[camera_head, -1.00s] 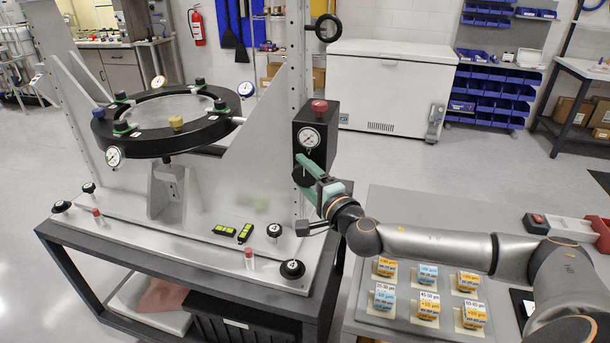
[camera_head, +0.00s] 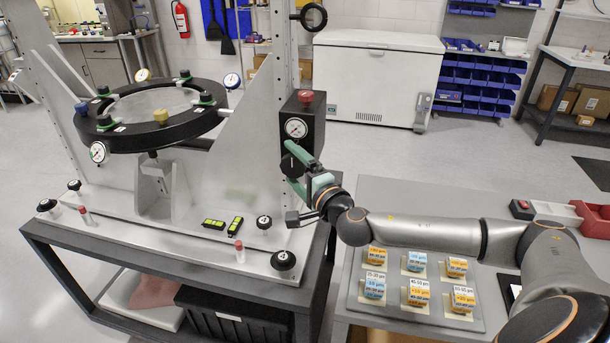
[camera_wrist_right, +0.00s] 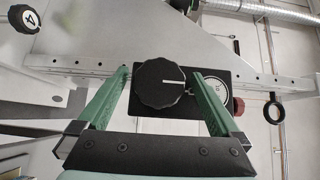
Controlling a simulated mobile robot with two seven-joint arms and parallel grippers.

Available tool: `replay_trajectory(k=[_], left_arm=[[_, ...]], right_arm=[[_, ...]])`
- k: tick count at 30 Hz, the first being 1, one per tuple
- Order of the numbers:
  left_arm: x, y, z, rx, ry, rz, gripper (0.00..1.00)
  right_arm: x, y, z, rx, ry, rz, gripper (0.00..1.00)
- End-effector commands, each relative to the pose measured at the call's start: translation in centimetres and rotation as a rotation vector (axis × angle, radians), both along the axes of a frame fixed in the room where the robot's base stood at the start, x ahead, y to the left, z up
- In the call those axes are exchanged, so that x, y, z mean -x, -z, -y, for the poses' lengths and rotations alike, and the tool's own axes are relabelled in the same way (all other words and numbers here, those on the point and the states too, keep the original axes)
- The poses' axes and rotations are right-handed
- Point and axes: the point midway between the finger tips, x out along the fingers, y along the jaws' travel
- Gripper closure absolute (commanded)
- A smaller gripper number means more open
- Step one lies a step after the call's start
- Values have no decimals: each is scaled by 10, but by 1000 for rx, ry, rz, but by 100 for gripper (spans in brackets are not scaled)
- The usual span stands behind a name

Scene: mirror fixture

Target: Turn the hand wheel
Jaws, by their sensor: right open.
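The hand wheel is a black knob with a scalloped rim and a white line, clear in the right wrist view (camera_wrist_right: 158,84). It sits on the black gauge box (camera_head: 313,127), low on its front, partly hidden by my gripper in the head view. My right gripper (camera_head: 289,164) is open in front of it. In the right wrist view the green fingers (camera_wrist_right: 161,76) stand on either side of the wheel, with gaps showing between them and its rim. A white dial gauge (camera_head: 296,128) is above the wheel, with a red knob (camera_head: 305,97) on top of the box. My left gripper is not in view.
The round black mirror ring (camera_head: 150,132) with several clamps and gauges stands at the left. A dark fixture table (camera_head: 100,245) carries it all. A side table (camera_head: 425,195) with labelled blocks lies under my right arm. Open floor is behind.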

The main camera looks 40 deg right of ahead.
Motion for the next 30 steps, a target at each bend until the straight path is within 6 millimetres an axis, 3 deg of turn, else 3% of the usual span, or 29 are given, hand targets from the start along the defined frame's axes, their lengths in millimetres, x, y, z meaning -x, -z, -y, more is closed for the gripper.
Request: replay_trajectory(k=[18,24,30], left_arm=[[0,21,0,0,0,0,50],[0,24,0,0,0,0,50],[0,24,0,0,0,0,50]], right_arm=[[103,2,-8,7,-1,-2,0],[118,0,-9,3,1,1,0],[121,0,-9,1,1,1,0]])
